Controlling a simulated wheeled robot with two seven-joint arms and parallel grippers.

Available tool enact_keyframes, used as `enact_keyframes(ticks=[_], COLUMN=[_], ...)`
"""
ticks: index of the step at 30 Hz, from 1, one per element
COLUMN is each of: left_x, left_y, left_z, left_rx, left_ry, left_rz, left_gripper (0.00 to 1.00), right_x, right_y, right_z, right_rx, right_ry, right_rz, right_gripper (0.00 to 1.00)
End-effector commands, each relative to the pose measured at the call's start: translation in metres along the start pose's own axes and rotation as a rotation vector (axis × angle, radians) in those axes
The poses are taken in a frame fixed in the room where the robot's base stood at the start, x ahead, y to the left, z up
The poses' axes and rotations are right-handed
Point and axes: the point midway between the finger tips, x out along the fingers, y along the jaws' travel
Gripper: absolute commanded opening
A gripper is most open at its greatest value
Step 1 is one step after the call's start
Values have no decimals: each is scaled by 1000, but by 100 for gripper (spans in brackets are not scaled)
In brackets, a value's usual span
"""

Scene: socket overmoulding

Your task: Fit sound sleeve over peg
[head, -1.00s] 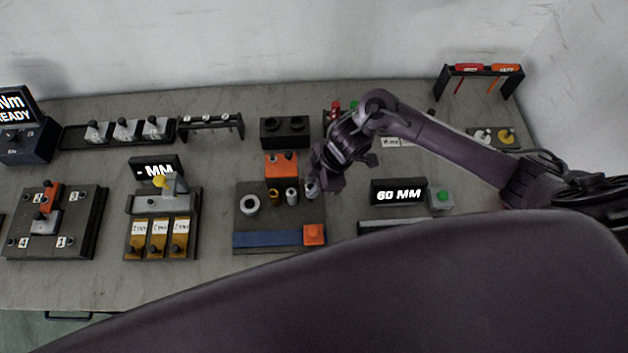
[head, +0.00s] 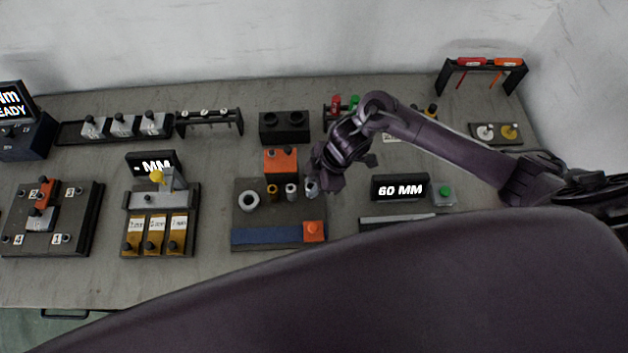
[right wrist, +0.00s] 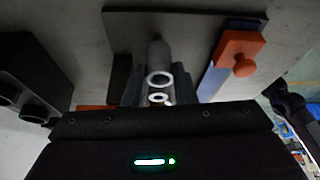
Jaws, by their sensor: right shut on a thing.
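My right gripper (head: 314,184) is at the right end of a row on a dark board (head: 270,222) in the head view. It is shut on a small grey sleeve (head: 311,188), mostly hidden by the fingers. In the right wrist view, a grey cylinder (right wrist: 158,52) and pale ring ends (right wrist: 159,79) line up between the fingers (right wrist: 158,90). I cannot tell which ring is the held sleeve, or whether it is around a peg. A silver sleeve (head: 291,191), a brass sleeve (head: 272,192) and a wide white ring (head: 249,202) stand to the left. My left gripper is not in view.
An orange block (head: 281,160) stands behind the row. A blue strip (head: 266,236) and an orange knobbed block (head: 313,231) lie along the board's front. A "60 MM" display (head: 400,187) stands to the right, and a black two-hole block (head: 284,127) behind.

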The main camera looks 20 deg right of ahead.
Motion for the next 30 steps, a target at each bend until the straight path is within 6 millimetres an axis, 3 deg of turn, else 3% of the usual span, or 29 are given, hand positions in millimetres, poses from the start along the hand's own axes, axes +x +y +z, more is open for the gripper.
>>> enact_keyframes(ticks=[23, 24, 30], left_x=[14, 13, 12], left_y=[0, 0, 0], left_z=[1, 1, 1], left_rx=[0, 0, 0], left_ry=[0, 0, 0], left_rz=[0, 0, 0], left_gripper=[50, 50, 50], right_x=[19, 18, 18], right_y=[0, 0, 0], right_z=[8, 7, 7], right_rx=[1, 1, 0], right_ry=[0, 1, 0], right_rz=[0, 0, 0], right_gripper=[8, 28, 50])
